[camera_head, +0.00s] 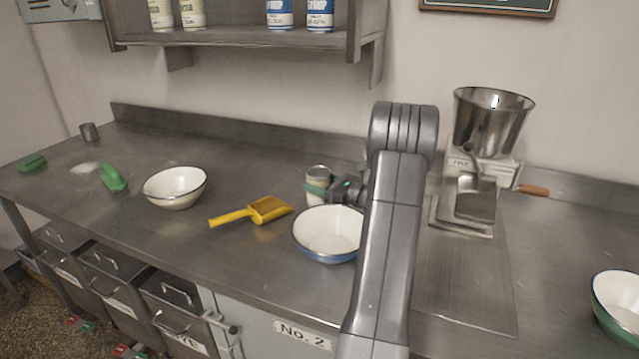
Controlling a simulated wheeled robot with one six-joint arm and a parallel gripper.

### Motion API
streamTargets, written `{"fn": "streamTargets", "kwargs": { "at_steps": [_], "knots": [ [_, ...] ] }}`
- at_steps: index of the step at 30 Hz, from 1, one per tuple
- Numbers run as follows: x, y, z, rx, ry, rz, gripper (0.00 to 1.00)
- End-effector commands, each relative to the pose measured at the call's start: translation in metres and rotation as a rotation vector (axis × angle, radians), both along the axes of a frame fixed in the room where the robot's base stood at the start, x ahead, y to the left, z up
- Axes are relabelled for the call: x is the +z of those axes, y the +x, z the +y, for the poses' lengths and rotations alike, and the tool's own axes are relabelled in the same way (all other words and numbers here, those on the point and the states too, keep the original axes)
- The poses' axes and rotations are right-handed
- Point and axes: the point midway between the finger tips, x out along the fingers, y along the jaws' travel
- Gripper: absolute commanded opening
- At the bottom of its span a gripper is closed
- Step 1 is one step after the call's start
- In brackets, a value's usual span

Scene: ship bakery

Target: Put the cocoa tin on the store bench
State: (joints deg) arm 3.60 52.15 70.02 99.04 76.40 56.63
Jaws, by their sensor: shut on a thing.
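A small cream tin (313,197) with a silver top stands upright on or just above the steel bench (240,160), behind a white bowl. My gripper (322,187) comes from the right and is shut on this tin, with a green finger across its side. I cannot read a label on it, so I cannot confirm that it is the cocoa tin. My arm hides the bench to the right of the gripper. The bench front carries a "No. 2" sign (303,334); nothing visible names it the store bench.
A blue-rimmed white bowl (330,234) is close in front of the tin. A yellow scoop (255,211) and another bowl (175,187) lie left. A scale (468,200) with a metal pan is right. A shelf (240,38) with several tins hangs above.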

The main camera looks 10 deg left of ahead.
Motion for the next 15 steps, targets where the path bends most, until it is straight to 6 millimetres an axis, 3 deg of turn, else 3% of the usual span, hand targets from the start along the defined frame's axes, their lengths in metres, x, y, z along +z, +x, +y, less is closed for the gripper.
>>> {"fn": "streamTargets", "kwargs": {
  "at_steps": [5, 6, 7, 15],
  "knots": [
    [-0.0022, 0.0002, 0.0002, 0.000, 0.001, 0.000, 0.29],
    [-0.0026, 0.0000, 0.0001, 0.000, 0.000, 0.000, 0.67],
    [-0.0021, 0.0000, 0.0001, 0.000, 0.000, 0.000, 0.72],
    [-0.0013, 0.0001, 0.0002, 0.000, 0.000, 0.000, 0.72]
  ]
}}
